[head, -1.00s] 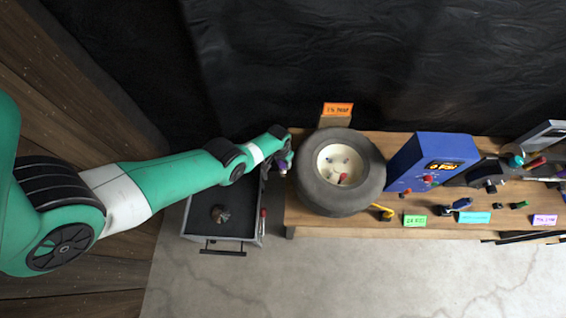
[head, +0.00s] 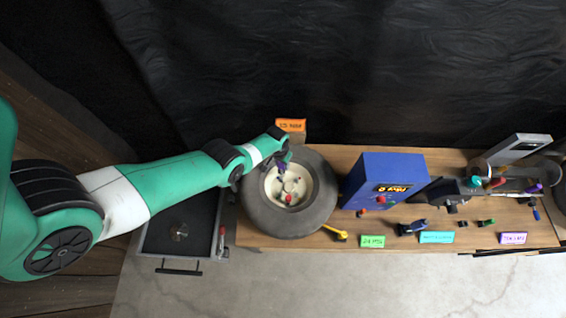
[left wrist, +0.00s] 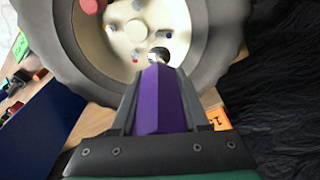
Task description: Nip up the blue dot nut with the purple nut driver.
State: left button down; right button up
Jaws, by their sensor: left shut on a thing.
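The wheel has a dark tyre (head: 262,218) and a cream hub (head: 309,198), lying face up on the wooden bench. My left gripper (head: 283,160) is shut on the purple nut driver (left wrist: 162,100), over the back-left part of the hub. In the left wrist view the driver points at the hub (left wrist: 118,35), its metal socket end (left wrist: 158,55) close to the hub face. I cannot tell whether it touches. A blue dot (left wrist: 166,35) shows just beyond the socket; a red dot (left wrist: 135,60) lies to its left. My right gripper is not in view.
A red knob (head: 289,198) stands on the hub. A blue box (head: 365,180) with a display stands right of the wheel. A yellow-handled tool (head: 336,232) lies in front. A grey tray (head: 152,245) sits at left. Labels and tools line the bench's right side.

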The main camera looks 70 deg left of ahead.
pick_arm(q)
jog(key=shift+s, duration=0.15)
notch_tip(320, 180, down, 5)
jog(key=b, duration=0.4)
jog(key=shift+r+b, duration=0.2)
jog(key=shift+b, duration=0.15)
jog(key=n, duration=0.4)
jog(key=shift+f, duration=0.2)
